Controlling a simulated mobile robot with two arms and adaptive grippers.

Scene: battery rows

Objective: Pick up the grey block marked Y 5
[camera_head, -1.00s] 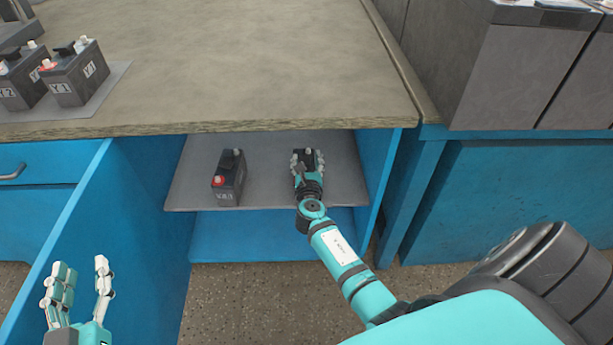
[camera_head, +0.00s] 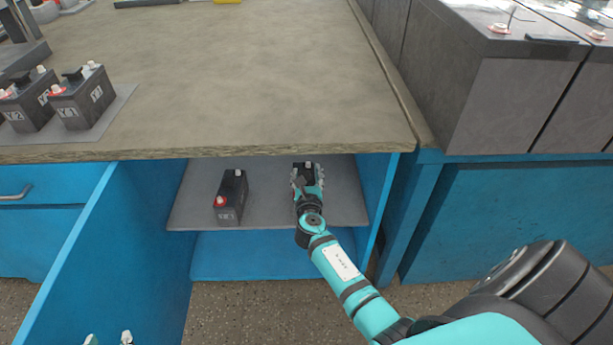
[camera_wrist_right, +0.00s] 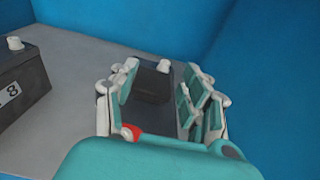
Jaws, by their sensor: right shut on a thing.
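A dark grey block (camera_head: 309,166) with a light terminal on top stands on the cabinet shelf, right of a second block. My right gripper (camera_head: 307,182) is shut on it, and my fingers hide most of its front. In the right wrist view the block (camera_wrist_right: 153,80) sits between the fingers of my right gripper (camera_wrist_right: 160,98), with a bit of red low at its left. Its label is hidden, so I cannot read its mark. My left gripper (camera_head: 108,339) shows only two fingertips, apart, at the bottom edge, with nothing visible between them.
Another dark block (camera_head: 231,196) with a red cap stands left on the shelf (camera_head: 270,206); it also shows in the wrist view (camera_wrist_right: 22,88). The worktop (camera_head: 240,80) overhangs above. Cabinet walls (camera_head: 376,190) are close on the right. Two labelled blocks (camera_head: 82,100) stand on the worktop.

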